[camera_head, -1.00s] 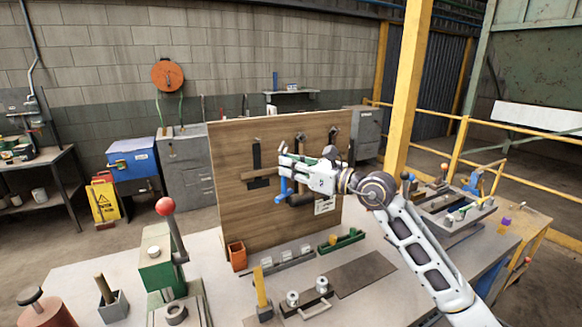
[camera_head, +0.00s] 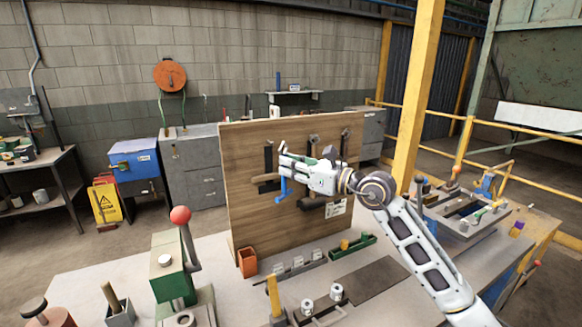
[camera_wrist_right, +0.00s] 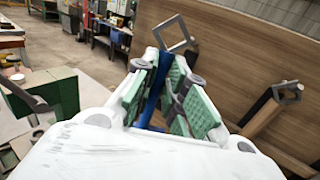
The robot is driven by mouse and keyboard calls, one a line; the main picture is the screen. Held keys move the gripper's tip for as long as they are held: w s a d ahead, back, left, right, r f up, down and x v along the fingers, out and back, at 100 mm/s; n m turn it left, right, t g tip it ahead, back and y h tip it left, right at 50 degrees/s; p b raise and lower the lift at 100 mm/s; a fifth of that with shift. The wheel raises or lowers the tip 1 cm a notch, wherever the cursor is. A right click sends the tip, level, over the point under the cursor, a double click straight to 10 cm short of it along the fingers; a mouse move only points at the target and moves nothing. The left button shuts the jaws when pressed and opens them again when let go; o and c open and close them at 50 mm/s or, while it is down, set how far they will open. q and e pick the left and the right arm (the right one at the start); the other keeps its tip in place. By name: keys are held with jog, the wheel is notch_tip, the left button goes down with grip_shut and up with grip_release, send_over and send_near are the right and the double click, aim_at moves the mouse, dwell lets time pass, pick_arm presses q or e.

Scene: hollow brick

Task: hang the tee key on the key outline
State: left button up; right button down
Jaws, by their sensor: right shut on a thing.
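My right gripper (camera_head: 286,163) is shut on a blue bar-shaped piece, the tee key (camera_head: 282,188), in front of the wooden board. The key's lower part hangs below the fingers. In the right wrist view the blue bar (camera_wrist_right: 154,95) runs between the green finger pads (camera_wrist_right: 180,95). A grey square loop (camera_wrist_right: 172,35) shows beyond the fingertips; I cannot tell if it belongs to the key. Dark shapes on the board (camera_head: 245,215) include an upright one (camera_head: 268,158) left of the gripper; the hand partly hides this area. My left gripper is not in view.
A second square loop (camera_wrist_right: 287,92) is near the board in the right wrist view. An orange bin (camera_head: 247,262), a green tray (camera_head: 352,246) and a red-knobbed lever press (camera_head: 180,216) stand on the bench. A yellow post (camera_head: 417,90) rises behind my right arm.

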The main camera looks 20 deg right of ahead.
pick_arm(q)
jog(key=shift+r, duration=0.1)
pick_arm(e)
jog(key=shift+w, duration=0.25)
jog(key=shift+w+a+f, duration=0.2)
jog(key=shift+w+a, duration=0.1)
jog(key=shift+w, duration=1.15)
jog(key=shift+w+a+f, duration=0.2)
jog(key=shift+w+a, duration=0.05)
jog(key=shift+w, duration=1.15)
jog(key=shift+w+a+f, duration=0.2)
jog(key=shift+w+a, duration=0.1)
jog(key=shift+w, duration=1.15)
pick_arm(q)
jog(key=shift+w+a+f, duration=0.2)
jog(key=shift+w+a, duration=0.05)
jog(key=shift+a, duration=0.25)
pick_arm(e)
jog(key=shift+w+f, duration=0.15)
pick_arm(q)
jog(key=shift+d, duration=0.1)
